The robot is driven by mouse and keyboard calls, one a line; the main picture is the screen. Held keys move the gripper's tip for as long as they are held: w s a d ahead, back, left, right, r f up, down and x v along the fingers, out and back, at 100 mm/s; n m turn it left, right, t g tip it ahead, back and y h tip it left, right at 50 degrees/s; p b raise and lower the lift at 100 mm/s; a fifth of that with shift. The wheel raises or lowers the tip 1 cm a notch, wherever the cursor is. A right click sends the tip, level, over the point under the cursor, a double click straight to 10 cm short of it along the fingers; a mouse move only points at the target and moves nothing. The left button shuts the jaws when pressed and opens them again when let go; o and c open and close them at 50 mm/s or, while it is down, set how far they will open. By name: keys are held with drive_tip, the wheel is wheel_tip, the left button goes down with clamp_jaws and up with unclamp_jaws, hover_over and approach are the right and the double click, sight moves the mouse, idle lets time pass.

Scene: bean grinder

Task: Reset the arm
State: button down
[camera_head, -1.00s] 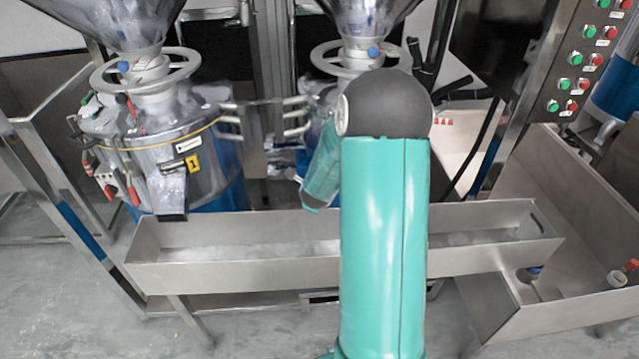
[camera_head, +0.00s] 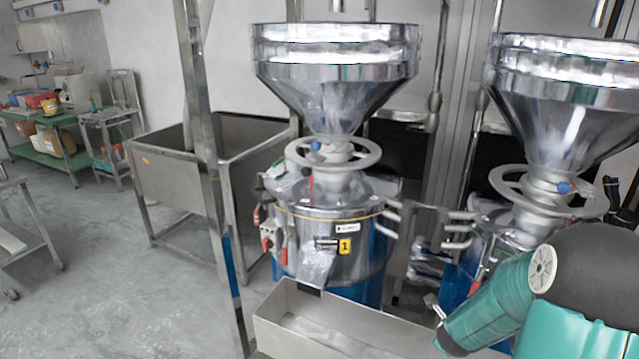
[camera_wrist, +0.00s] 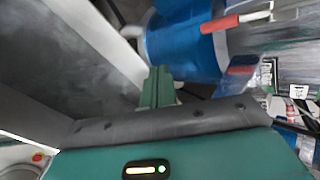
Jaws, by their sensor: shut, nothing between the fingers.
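My arm stands at the lower right of the head view, its dark elbow near the right edge and its teal forearm slanting down to the left in front of a grinder. My gripper (camera_wrist: 157,88) shows in the wrist view as two green fingers close together, shut with nothing between them. Behind the fingers is the blue body of a machine (camera_wrist: 185,40) with a red-handled lever (camera_wrist: 222,24). The head view does not clearly show the fingers.
A grinder (camera_head: 330,235) marked 1, with a steel funnel (camera_head: 335,70), stands at the centre. A second funnel (camera_head: 565,110) is at right. A steel trough (camera_head: 285,318) runs below. A steel bin (camera_head: 170,180) is behind left. Open floor (camera_head: 110,280) lies at left.

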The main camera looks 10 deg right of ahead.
drive_tip(key=s+a+r+n+y, duration=0.3)
drive_tip(key=a+r+n+y, duration=0.2)
drive_tip(key=a+r+n, duration=1.2)
drive_tip(key=s+a+r+n, duration=0.2)
drive_tip(key=s+a+n, duration=0.1)
drive_tip(key=s+n, duration=0.1)
drive_tip(key=s+a+r+n+g, duration=0.1)
drive_tip(key=s+a+r+n, duration=0.2)
drive_tip(key=s, duration=0.4)
drive_tip(key=s+a+r+n+y, duration=0.1)
drive_tip(key=s+a+r+n, duration=0.1)
drive_tip(key=s+a+n, duration=0.2)
drive_tip(key=shift+s+a+r+n+g, duration=0.35)
drive_tip(key=shift+s+n, duration=0.55)
drive_tip(key=shift+s, duration=0.35)
drive_tip(key=shift+d+f, duration=0.1)
drive_tip(key=shift+d, duration=0.15)
